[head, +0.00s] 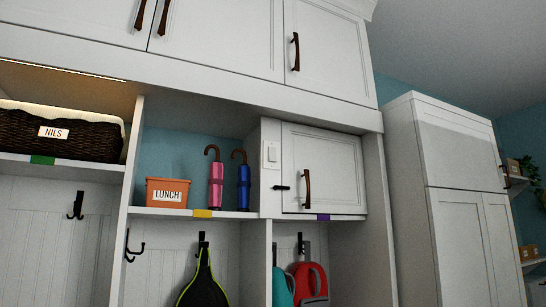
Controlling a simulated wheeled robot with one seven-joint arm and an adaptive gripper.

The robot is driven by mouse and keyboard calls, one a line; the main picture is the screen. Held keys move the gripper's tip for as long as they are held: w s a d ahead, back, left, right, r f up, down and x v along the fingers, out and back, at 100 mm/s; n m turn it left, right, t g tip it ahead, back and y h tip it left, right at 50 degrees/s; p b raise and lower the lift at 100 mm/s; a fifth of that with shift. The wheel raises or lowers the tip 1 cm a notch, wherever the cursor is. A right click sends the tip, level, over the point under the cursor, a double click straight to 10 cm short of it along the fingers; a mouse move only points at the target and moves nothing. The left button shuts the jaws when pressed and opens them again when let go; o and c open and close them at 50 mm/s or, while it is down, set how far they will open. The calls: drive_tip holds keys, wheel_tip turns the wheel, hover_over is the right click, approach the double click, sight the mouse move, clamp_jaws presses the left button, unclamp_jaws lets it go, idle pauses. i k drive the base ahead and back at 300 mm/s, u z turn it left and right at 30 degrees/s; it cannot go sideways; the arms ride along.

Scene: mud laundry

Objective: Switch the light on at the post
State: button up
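A white light switch (271,152) sits on the front of the narrow white post (270,200), left of the small closed cupboard door. The switch is small in the head view and I cannot tell its rocker's position. My gripper is not in view, and nothing is touching the switch.
A small cupboard door (330,165) with a brown handle adjoins the post, with a black fitting (281,188) beside it. Left of the post, a shelf holds a pink umbrella (216,185), a blue umbrella (243,187) and an orange LUNCH bin (167,183). Bags hang below.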

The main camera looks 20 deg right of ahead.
sight(272, 151)
drive_tip(key=k, duration=1.35)
drive_tip(key=z, duration=0.75)
drive_tip(key=i, duration=1.45)
drive_tip(key=u, duration=0.65)
